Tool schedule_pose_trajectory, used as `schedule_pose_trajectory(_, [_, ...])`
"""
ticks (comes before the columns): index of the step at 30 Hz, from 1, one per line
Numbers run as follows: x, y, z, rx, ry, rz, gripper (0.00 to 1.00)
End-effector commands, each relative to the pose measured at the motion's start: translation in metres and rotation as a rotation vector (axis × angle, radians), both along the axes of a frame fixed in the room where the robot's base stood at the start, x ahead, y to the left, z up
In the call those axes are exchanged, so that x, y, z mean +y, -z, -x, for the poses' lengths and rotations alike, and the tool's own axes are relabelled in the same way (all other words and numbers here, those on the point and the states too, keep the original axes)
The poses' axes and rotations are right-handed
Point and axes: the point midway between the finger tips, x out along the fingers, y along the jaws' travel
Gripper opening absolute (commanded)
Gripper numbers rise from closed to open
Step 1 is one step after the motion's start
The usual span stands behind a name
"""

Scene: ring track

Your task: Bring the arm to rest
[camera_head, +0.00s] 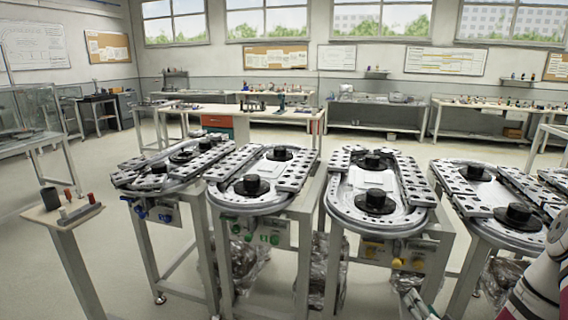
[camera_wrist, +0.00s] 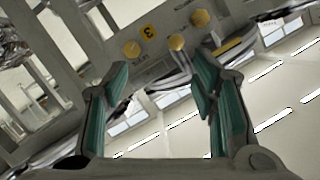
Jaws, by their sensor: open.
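My gripper (camera_wrist: 160,82) shows in the wrist view with its two green-padded fingers spread apart and nothing between them. The wrist picture is strongly tilted.
Several ring-track stations stand in a row: one with blue knobs (camera_head: 170,181), one with green knobs (camera_head: 248,205) and one with yellow knobs (camera_head: 372,220). A small pedestal table (camera_head: 47,216) with little parts stands at the left. Open floor lies at the far left.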

Motion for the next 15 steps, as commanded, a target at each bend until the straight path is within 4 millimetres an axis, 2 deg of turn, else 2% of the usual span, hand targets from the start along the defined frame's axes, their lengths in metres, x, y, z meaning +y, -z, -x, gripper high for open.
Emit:
schedule_pose_trajectory(1, [0.002, -0.015, -0.009, 0.03, -0.028, 0.039, 0.53])
schedule_pose_trajectory(6, [0.013, -0.056, -0.025, 0.171, -0.107, 0.163, 0.53])
schedule_pose_trajectory(11, [0.024, -0.097, -0.027, 0.295, -0.154, 0.268, 0.53])
schedule_pose_trajectory(15, [0.036, -0.137, -0.019, 0.396, -0.18, 0.346, 0.53])
